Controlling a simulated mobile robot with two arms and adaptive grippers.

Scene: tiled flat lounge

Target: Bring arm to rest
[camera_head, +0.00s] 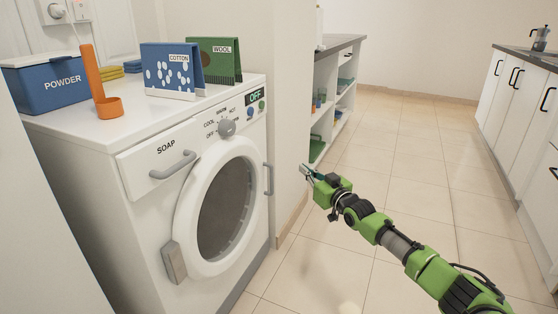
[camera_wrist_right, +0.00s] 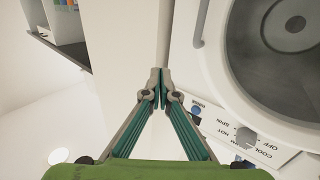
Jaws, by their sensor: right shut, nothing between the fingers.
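My right arm comes in from the lower right in the head view. Its right gripper (camera_head: 308,174) is in the air to the right of the washing machine (camera_head: 145,215), in front of the end of the white wall. The gripper is shut with nothing in it. In the right wrist view the fingertips of the right gripper (camera_wrist_right: 160,76) meet, and the washing machine's round door (camera_wrist_right: 290,50) and its dial panel show to the right, upside down. My left gripper is not in view.
An open shelf unit (camera_head: 325,100) stands behind. White cabinets (camera_head: 515,100) line the right. The tiled floor (camera_head: 400,140) between is clear.

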